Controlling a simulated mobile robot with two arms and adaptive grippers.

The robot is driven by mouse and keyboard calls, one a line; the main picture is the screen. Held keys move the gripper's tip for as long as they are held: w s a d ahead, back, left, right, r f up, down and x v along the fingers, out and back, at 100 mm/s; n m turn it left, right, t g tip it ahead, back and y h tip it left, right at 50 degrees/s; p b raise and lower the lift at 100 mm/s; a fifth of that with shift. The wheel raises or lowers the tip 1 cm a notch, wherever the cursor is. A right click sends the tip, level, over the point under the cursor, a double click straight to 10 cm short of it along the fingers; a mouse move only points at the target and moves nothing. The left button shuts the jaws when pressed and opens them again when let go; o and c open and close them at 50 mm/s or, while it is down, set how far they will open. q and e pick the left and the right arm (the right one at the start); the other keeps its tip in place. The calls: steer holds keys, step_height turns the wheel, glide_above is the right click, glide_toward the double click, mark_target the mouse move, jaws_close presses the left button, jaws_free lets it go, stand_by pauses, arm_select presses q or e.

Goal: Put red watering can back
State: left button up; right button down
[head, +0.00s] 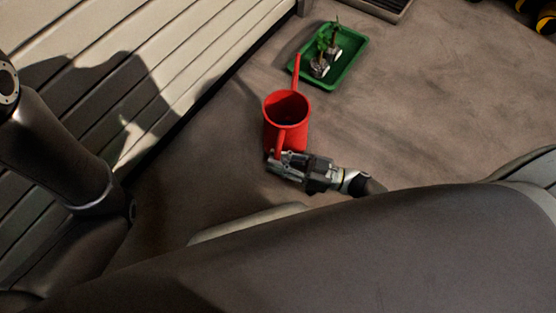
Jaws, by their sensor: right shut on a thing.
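The red watering can (272,134) is near the middle of the head view, with its open top facing up and its long spout pointing away toward a green tray. My right gripper (277,163) is at the near side of the can and is shut on it, at its handle. The fingertips partly overlap the can's lower part. I cannot tell whether the can touches the floor. My left arm comes in at the left edge, and its gripper is out of view.
The green tray (353,62) with small potted plants (321,66) lies on the floor just beyond the spout. A slatted light wall or door (190,50) runs along the left. A dark tray or mat edge shows at the top.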

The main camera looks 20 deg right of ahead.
steer(key=c, duration=1.9)
jaws_free()
steer(key=shift+f, duration=0.15)
steer(key=o, duration=0.4)
steer(key=shift+o, duration=0.2)
steer(key=shift+s+d, duration=0.1)
steer(key=shift+d, duration=0.1)
steer(key=p+v, duration=0.3)
steer(key=v, duration=0.8)
steer(key=shift+s+d, duration=0.15)
steer(key=shift+d, duration=0.1)
